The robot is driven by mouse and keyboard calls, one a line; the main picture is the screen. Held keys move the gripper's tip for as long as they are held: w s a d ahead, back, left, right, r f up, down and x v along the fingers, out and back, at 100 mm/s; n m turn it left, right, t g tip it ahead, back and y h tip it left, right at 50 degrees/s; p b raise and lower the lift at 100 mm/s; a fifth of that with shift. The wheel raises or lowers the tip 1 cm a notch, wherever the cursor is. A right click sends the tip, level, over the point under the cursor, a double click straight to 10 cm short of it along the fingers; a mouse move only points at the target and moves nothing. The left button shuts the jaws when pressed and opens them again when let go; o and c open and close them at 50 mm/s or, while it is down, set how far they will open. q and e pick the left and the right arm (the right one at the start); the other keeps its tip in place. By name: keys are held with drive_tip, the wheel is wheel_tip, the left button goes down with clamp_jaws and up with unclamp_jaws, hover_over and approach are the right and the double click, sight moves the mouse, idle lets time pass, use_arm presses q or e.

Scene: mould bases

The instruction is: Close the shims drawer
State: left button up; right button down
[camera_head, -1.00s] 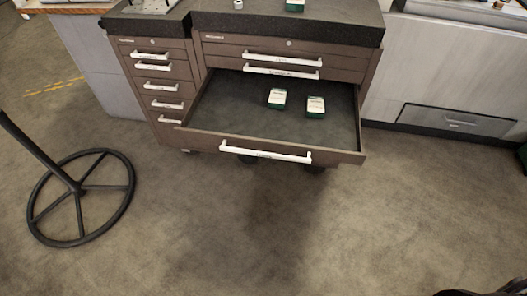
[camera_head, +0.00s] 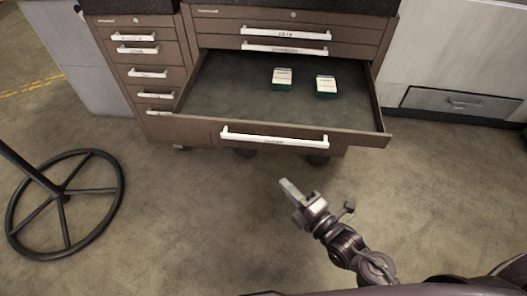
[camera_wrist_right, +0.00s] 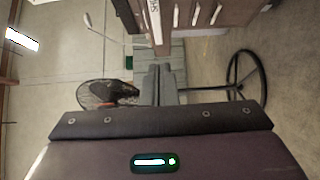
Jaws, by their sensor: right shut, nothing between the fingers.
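The open drawer (camera_head: 230,95) of the brown cabinet is pulled far out, its dark floor showing. Its front (camera_head: 190,128) carries a white handle (camera_head: 275,138) with a label too small to read in the head view. In the right wrist view the white handle (camera_wrist_right: 155,24) shows at the top with part of a label, seemingly "SHI". Two green-and-white boxes (camera_head: 282,78) (camera_head: 326,86) lie inside the drawer. My right gripper (camera_head: 287,186) is shut and empty, in front of and below the handle, apart from it. It also shows in the right wrist view (camera_wrist_right: 158,78). My left gripper is out of view.
The upper drawers (camera_head: 284,33) and the left column of drawers (camera_head: 148,73) are shut. A black stand with a wheel-shaped base (camera_head: 65,196) is on the floor at left. The floor (camera_head: 190,220) before the cabinet is otherwise clear.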

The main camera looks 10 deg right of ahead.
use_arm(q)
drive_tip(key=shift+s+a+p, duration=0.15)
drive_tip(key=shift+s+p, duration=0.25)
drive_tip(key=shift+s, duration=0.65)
use_arm(e)
drive_tip(key=w+d+x, duration=0.1)
drive_tip(key=d+x, duration=0.1)
drive_tip(key=x, duration=1)
drive_tip(key=shift+w+d, duration=0.2)
drive_tip(key=shift+w, duration=0.15)
drive_tip(key=shift+f, duration=0.1)
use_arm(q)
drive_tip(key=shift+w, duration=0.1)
